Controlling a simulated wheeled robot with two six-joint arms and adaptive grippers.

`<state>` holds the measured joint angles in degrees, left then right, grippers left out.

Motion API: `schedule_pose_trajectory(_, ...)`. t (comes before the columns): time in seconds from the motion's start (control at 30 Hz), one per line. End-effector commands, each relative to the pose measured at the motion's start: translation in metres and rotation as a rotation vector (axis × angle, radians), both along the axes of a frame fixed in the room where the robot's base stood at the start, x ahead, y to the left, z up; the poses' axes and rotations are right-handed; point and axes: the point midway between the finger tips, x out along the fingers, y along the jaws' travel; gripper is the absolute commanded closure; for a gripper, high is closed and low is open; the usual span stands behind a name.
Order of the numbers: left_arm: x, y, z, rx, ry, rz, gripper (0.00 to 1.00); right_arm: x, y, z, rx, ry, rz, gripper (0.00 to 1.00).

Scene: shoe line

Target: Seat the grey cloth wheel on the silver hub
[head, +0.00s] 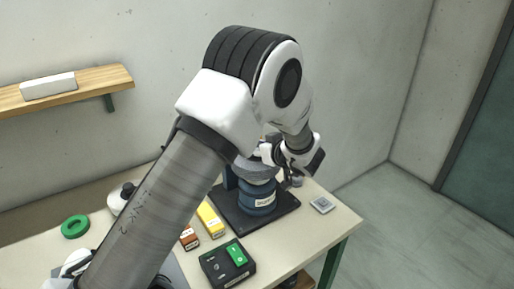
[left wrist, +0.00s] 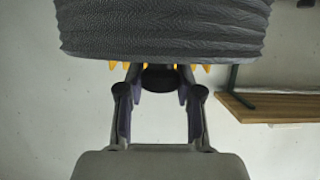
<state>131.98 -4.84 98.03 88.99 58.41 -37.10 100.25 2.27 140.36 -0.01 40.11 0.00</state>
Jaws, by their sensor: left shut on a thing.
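The grey cloth wheel (left wrist: 165,28) fills the top of the left wrist view, its ribbed cloth edge towards me. In the head view the wheel (head: 257,170) is a small grey disc over the blue machine (head: 258,198), partly covered by my left wrist. The silver hub cannot be made out; my arm and the wheel cover that area. I cannot tell whether the wheel touches the hub. My right gripper is in neither view.
The machine stands on a dark base plate (head: 228,211) on the table (head: 325,232). In front are a yellow box (head: 211,219), a brown box (head: 189,238) and a black switch box with green rocker (head: 228,264). A green ring (head: 75,227) lies left. A wall shelf (head: 105,78) is behind.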

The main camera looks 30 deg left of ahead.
Motion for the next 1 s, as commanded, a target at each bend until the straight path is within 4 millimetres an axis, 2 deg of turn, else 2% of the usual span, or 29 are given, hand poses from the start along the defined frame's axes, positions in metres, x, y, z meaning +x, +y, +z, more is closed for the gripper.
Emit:
schedule_pose_trajectory(0.03, 0.000, 0.000, -0.004, -0.002, 0.002, 0.000, 1.00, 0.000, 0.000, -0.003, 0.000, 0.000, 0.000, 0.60)
schedule_pose_trajectory(0.57, 0.000, 0.000, -0.002, -0.002, 0.002, 0.000, 1.00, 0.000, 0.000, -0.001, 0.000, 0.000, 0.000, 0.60)
schedule_pose_trajectory(1.0, -0.002, -0.003, -0.003, -0.002, 0.002, 0.000, 1.00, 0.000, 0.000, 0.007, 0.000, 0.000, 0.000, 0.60)
